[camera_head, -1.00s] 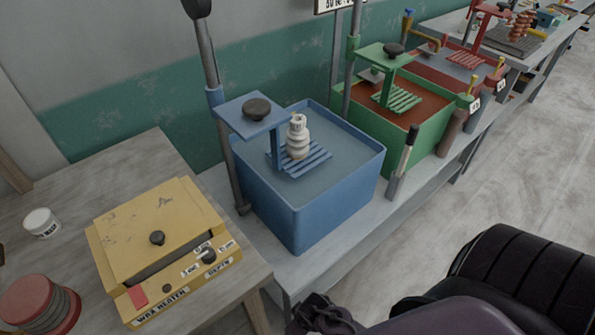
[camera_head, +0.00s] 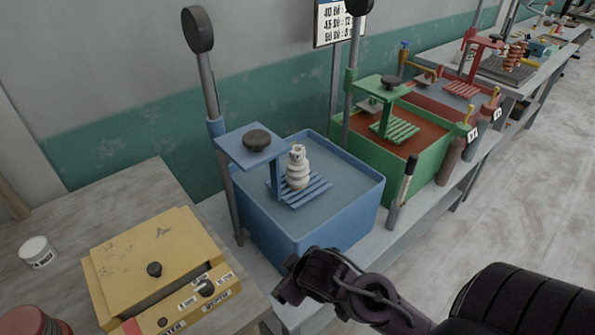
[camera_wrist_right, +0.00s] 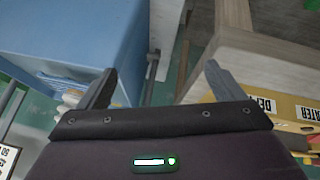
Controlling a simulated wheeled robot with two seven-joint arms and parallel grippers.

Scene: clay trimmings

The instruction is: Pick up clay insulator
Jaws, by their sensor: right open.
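The white clay insulator (camera_head: 297,168), with stacked rounded ribs, stands upright on the slatted blue rack (camera_head: 305,192) of the blue tank (camera_head: 320,228). My right gripper (camera_head: 284,292) is in front of the tank's near side, below its rim and well apart from the insulator. In the right wrist view its two fingers (camera_wrist_right: 158,82) are spread with nothing between them; the blue tank wall (camera_wrist_right: 75,30) is at the upper left. My left gripper is not in view.
A blue arm plate with a dark knob (camera_head: 257,140) overhangs the tank left of the insulator. A yellow wax heater (camera_head: 155,262) sits on the left table.

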